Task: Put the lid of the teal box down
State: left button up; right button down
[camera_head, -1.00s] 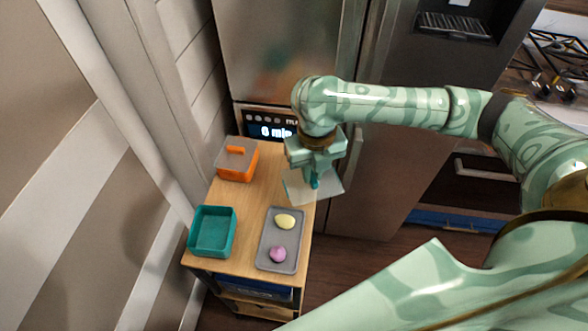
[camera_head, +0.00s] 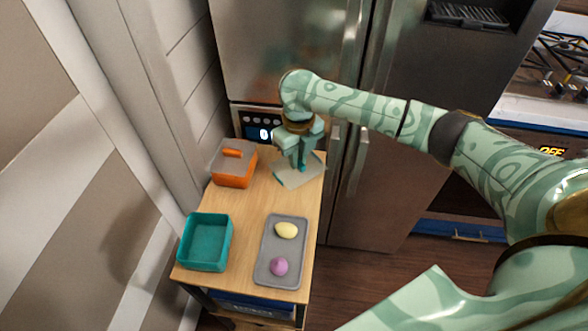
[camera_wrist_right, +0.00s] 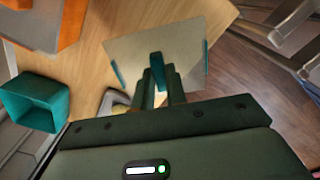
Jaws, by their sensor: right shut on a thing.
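The teal box (camera_head: 206,242) stands open and empty at the front left of the small wooden table; it also shows at the left in the right wrist view (camera_wrist_right: 35,101). Its lid (camera_head: 308,174) is a pale flat panel with teal edges and a teal handle. My right gripper (camera_head: 299,166) is shut on the lid's handle, over the table's back right. In the right wrist view the fingers (camera_wrist_right: 160,84) close on the handle of the lid (camera_wrist_right: 188,45). I cannot tell whether the lid touches the tabletop. My left gripper is not in view.
An orange box (camera_head: 233,174) with a lid stands at the back left of the table (camera_head: 253,205). A grey tray (camera_head: 272,250) at the front right holds a yellow item (camera_head: 286,230) and a purple item (camera_head: 279,266). A fridge and wall border the table.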

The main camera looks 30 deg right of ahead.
jog(key=shift+w+f, duration=0.45)
jog(key=shift+f, duration=0.1)
jog(key=shift+w+d+f+b, duration=0.1)
jog(key=shift+w+f+b, duration=0.15)
jog(key=shift+b, duration=0.2)
notch_tip(320, 180, down, 4)
jog(key=shift+w+r+b, duration=0.15)
jog(key=shift+r+b, duration=0.05)
jog(key=shift+b, duration=0.6)
jog(key=shift+r, duration=0.15)
jog(key=c, duration=1.4)
grip_release()
jog(key=shift+c, duration=0.2)
